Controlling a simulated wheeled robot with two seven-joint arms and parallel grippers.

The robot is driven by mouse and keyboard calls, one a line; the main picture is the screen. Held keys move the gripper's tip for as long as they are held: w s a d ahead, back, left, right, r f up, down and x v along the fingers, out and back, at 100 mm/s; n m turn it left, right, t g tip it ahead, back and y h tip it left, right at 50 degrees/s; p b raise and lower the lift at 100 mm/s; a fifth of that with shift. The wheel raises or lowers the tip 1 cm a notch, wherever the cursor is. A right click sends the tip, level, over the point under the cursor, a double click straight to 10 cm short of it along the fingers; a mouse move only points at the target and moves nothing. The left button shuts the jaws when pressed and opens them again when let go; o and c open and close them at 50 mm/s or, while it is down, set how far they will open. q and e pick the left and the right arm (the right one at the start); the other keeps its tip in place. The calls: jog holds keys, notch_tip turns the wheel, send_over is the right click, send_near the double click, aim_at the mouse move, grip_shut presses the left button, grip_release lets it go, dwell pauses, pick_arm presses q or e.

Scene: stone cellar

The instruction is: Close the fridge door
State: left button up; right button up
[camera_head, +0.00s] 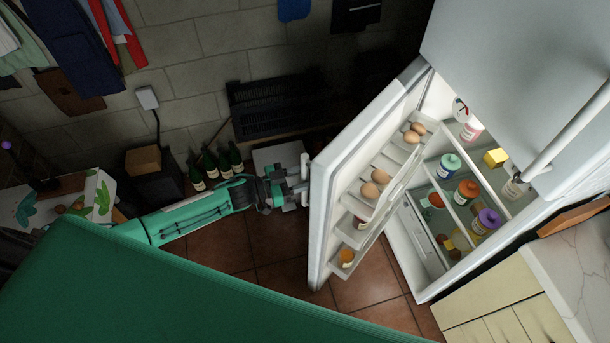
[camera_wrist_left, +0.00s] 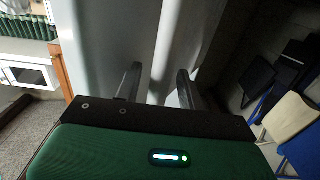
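The fridge (camera_head: 545,75) stands at the right, its lower door (camera_head: 325,190) swung wide open toward the left. Eggs and small containers sit in the door's inner shelves. My left gripper (camera_head: 303,187) is at the outer face of the door, close to its free edge. In the left wrist view, its two fingers (camera_wrist_left: 159,88) are spread apart and point at the pale door (camera_wrist_left: 110,45), with a bright upright bar, seemingly the handle (camera_wrist_left: 168,45), beyond and between them. I cannot tell whether the fingers touch it. My right gripper is not in view.
Jars and bottles stand on the fridge shelves (camera_head: 460,200), inside the body. A counter (camera_head: 575,255) is at the lower right. Green bottles (camera_head: 210,165) stand behind my left arm. The tiled floor (camera_head: 375,280) below the door looks clear.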

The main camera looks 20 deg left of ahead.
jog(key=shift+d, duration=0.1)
pick_arm(q)
grip_shut()
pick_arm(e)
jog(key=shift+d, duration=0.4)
pick_arm(q)
jog(key=shift+d, duration=0.1)
